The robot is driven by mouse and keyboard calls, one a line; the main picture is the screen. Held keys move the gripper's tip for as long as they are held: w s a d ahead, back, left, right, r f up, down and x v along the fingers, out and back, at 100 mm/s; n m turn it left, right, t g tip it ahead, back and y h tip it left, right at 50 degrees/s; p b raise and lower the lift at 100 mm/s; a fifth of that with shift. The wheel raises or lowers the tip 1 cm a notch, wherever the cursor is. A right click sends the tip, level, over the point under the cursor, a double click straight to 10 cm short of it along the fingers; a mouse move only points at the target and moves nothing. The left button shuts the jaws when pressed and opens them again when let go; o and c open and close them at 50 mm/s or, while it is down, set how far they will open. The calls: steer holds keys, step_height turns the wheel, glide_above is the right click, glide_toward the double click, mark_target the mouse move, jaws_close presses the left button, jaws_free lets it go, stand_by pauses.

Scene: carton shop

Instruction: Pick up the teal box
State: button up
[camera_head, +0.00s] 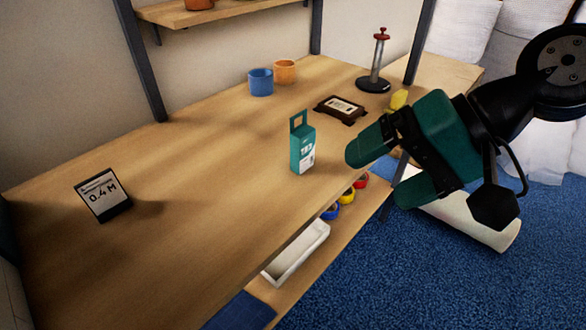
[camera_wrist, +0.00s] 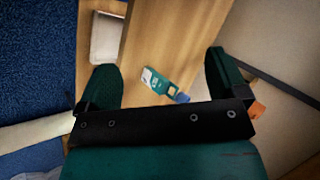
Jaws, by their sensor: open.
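The teal box (camera_head: 302,150) stands upright on the wooden table, with a hang tab with a hole at its top and a white label. In the wrist view the teal box (camera_wrist: 154,80) shows between my two fingers, beyond them. My gripper (camera_head: 372,172) is to the right of the box in the head view, apart from it, with green fingers. In the wrist view my gripper (camera_wrist: 162,82) is open, with nothing between its fingertips.
On the table (camera_head: 200,200) are a blue cup (camera_head: 261,82), an orange cup (camera_head: 285,71), a dark framed label (camera_head: 341,109), a black stand with a red knob (camera_head: 375,75) and a "0.4 M" sign (camera_head: 103,195). A white tray (camera_head: 297,252) is on the lower shelf.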

steer(key=w+a+f+m+t+y+b, duration=0.25)
steer(key=w+f+m+y+b, duration=0.25)
steer(key=w+f+m+b, duration=0.6)
steer(key=m+t+b, duration=0.5)
steer(key=m+t, duration=0.3)
steer(key=m, duration=0.7)
glide_toward(308, 144)
steer(key=p+x, duration=0.6)
steer(key=shift+w+f, duration=0.15)
steer(key=p+x, duration=0.1)
steer(key=x, duration=0.3)
steer(key=shift+w+a+p, duration=0.1)
steer(key=shift+a+p, duration=0.25)
steer(key=shift+p, duration=0.05)
steer(key=shift+w+a, duration=0.35)
steer(key=c, duration=1)
